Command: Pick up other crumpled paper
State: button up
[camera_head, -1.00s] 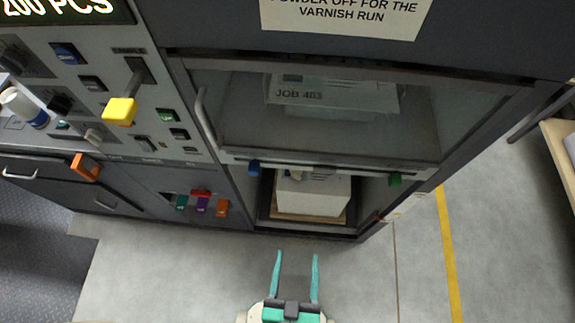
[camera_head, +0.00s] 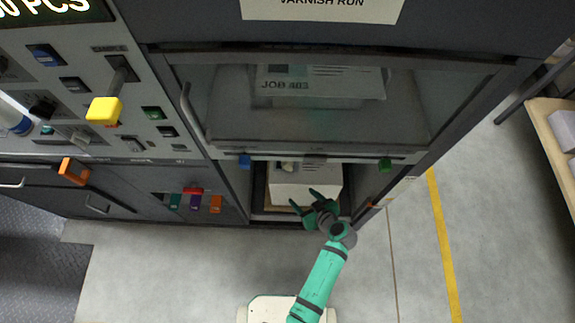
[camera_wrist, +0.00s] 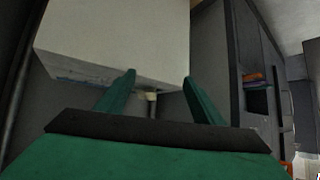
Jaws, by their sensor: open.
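In the wrist view the white stack (camera_wrist: 120,35) fills the upper left, beyond the open fingers of my gripper (camera_wrist: 158,76). A small cream-coloured piece (camera_wrist: 152,96) shows between the fingers below the stack; I cannot tell what it is. Nothing is held.
A glazed door (camera_head: 310,110) with a long handle covers the bay above the opening. A control panel with a yellow lever (camera_head: 104,110) stands to the left. A wooden table (camera_head: 550,130) is at the right. The grey floor in front is clear beside a yellow line (camera_head: 440,240).

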aim_at(291, 166)
jog(key=w+d+r+n+y, duration=0.1)
jog(key=w+r+n+y, duration=0.2)
jog(key=w+r, duration=0.25)
jog(key=x, duration=0.7)
jog(key=d+x, duration=0.1)
jog(key=x, duration=0.3)
jog(key=shift+w+a+f, duration=0.1)
jog(key=shift+w+f, duration=0.05)
jog(key=shift+w, duration=0.3)
jog(key=c, duration=1.2)
jog(key=shift+o, duration=0.2)
